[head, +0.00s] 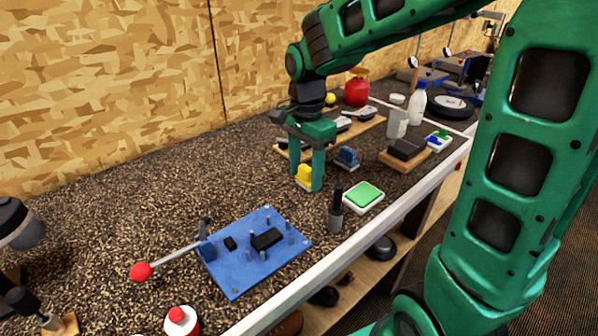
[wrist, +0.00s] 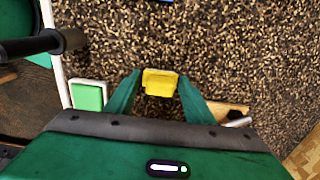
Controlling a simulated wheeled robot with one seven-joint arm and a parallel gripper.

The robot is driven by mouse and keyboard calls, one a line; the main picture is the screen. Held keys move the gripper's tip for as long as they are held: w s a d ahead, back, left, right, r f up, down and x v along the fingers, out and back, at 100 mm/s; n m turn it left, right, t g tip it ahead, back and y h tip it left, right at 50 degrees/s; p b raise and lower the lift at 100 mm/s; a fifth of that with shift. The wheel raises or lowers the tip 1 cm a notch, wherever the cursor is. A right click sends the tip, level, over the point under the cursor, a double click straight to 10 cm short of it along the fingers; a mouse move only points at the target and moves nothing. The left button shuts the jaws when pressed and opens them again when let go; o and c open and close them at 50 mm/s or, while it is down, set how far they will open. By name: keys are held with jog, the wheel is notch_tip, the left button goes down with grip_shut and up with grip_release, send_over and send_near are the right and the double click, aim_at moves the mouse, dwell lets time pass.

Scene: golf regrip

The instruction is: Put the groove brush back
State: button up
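No label marks the groove brush. A small yellow block with a paler underside (head: 304,174) is on or just above the speckled bench, and it also shows in the wrist view (wrist: 160,82). My gripper (head: 307,172) points down with one finger on each side of this yellow block. In the wrist view my gripper (wrist: 160,80) has its fingertips very close to the block's sides; whether they press on it I cannot tell. A similar blue block (head: 346,157) stands to the right.
A green-topped white box (head: 363,196) lies near the bench's front edge. A blue pegged plate (head: 240,270) with a red-knobbed lever (head: 141,271) is at front left. A wooden board (head: 360,130) with tools lies behind. The bench left of my gripper is clear.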

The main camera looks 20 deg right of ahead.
aim_at(306, 167)
jog(key=shift+o, duration=0.9)
notch_tip(306, 167, up, 12)
jog(key=s+d+f+n, duration=0.1)
jog(key=s+d, duration=0.2)
jog(key=d, duration=0.1)
jog(key=s+d+f+n, duration=0.1)
jog(key=s+d+f, duration=0.1)
jog(key=s+d, duration=0.2)
jog(key=s+d+f+n, duration=0.1)
jog(key=s+d+f, duration=0.1)
jog(key=s+d, duration=0.1)
jog(key=shift+s+d+n, duration=0.25)
jog(key=shift+d+n, duration=0.05)
jog(key=shift+d, duration=0.1)
jog(key=s+d+f+n, duration=0.4)
jog(key=s+f, duration=0.3)
jog(key=s, duration=0.5)
jog(key=shift+s, duration=0.4)
jog(key=shift+d, duration=0.15)
